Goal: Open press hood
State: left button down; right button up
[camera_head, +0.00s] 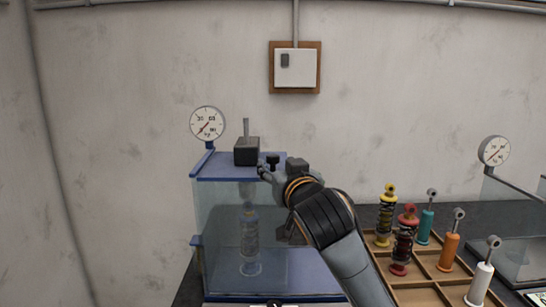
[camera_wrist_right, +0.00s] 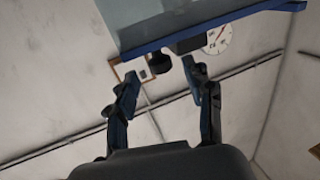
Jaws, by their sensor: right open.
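The press (camera_head: 215,172) stands left of centre in the head view, with a blue frame and a clear hood (camera_head: 222,235) that looks closed. A grey shock absorber (camera_head: 249,240) stands upright inside. A small black knob (camera_head: 272,160) shows at the top of the press. My right gripper (camera_head: 266,172) is open beside the top front edge, close to the knob. In the right wrist view the knob (camera_wrist_right: 160,63) appears between and just beyond the open fingertips (camera_wrist_right: 161,80); I cannot tell whether they touch it. My left gripper is not in view.
A wooden tray (camera_head: 424,290) with several coloured shock absorbers lies to the right of my right arm. A second glass-sided unit with a gauge (camera_head: 494,151) stands at the far right. A gauge (camera_head: 207,123) rises at the press's left. A switch box (camera_head: 296,68) hangs on the wall.

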aim_at(275, 162)
jog(key=shift+p+x, duration=0.35)
jog(key=shift+x, duration=2.1)
grip_shut()
